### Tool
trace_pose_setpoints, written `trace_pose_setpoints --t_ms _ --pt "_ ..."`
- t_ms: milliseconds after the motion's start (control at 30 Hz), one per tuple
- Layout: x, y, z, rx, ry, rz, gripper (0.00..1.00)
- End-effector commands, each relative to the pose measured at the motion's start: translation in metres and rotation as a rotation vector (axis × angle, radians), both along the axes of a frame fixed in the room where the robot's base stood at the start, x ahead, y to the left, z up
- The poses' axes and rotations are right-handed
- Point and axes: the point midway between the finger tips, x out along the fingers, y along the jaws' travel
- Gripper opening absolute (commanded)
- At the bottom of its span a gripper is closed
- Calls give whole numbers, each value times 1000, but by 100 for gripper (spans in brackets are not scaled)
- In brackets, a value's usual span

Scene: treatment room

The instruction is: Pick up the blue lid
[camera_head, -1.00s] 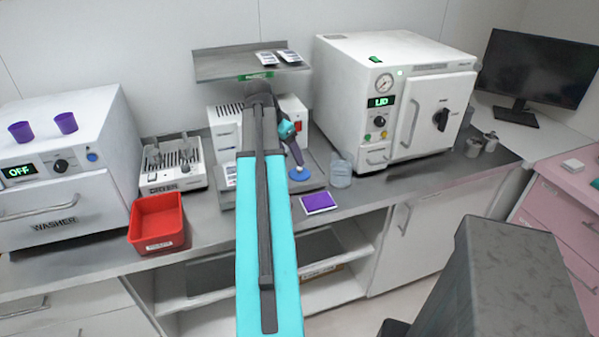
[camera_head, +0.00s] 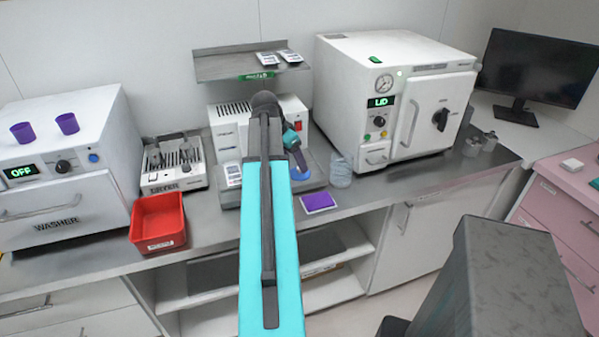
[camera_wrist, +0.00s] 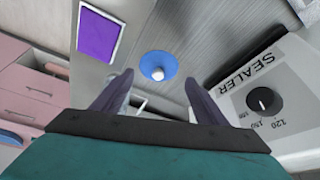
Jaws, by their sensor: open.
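The blue lid (camera_wrist: 158,62) is a round disc with a pale knob on top. It lies on the counter in front of the sealer, and it also shows in the head view (camera_head: 301,173). My gripper (camera_wrist: 160,80) is open and empty in the wrist view. Its two purple-grey fingers stand apart, with the lid beyond the tips and between their lines. In the head view my gripper (camera_head: 299,158) points down close to the lid, and my arm hides part of the area behind it.
A clear cup (camera_head: 341,172) stands near the autoclave (camera_head: 335,70). The sealer (camera_wrist: 285,95) is close beside the gripper. A red bin (camera_head: 158,222) stands left, and a shelf (camera_head: 225,65) hangs above.

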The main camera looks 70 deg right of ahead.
Motion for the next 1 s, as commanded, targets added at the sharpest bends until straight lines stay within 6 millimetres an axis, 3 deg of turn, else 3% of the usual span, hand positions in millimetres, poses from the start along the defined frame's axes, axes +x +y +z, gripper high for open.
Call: trace_pose_setpoints --t_ms 500,1000 --pt "-10 -13 -36 2 1 1 66" --pt "-10 -14 -39 1 0 1 66"
